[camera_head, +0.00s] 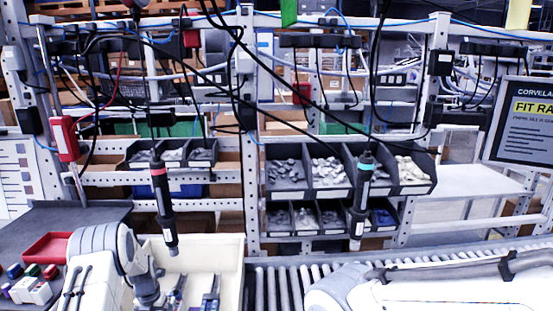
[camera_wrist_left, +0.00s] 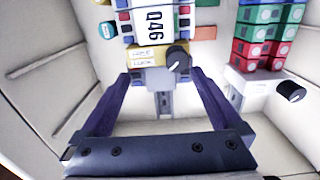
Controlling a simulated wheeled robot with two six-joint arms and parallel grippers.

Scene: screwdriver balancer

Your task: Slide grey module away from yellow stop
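My left gripper (camera_wrist_left: 160,76) is open in the left wrist view, with its two dark purple fingers apart. Between the fingertips is a light grey block (camera_wrist_left: 160,80), apparently the grey module, at the end of a metal rail (camera_wrist_left: 164,103). A yellow labelled piece (camera_wrist_left: 146,54), apparently the yellow stop, lies just beyond it. A black knob (camera_wrist_left: 178,58) covers its right end. In the head view, my left arm reaches into a cream bin (camera_head: 226,250); the modules there are too small to tell apart. My right gripper is out of view.
A white module marked 046 (camera_wrist_left: 154,22) and stacks of green and red modules (camera_wrist_left: 262,35) stand beyond the fingers. Another black knob (camera_wrist_left: 291,92) is at right. Two screwdrivers (camera_head: 163,205) (camera_head: 361,200) hang near the bin and roller conveyor (camera_head: 285,285).

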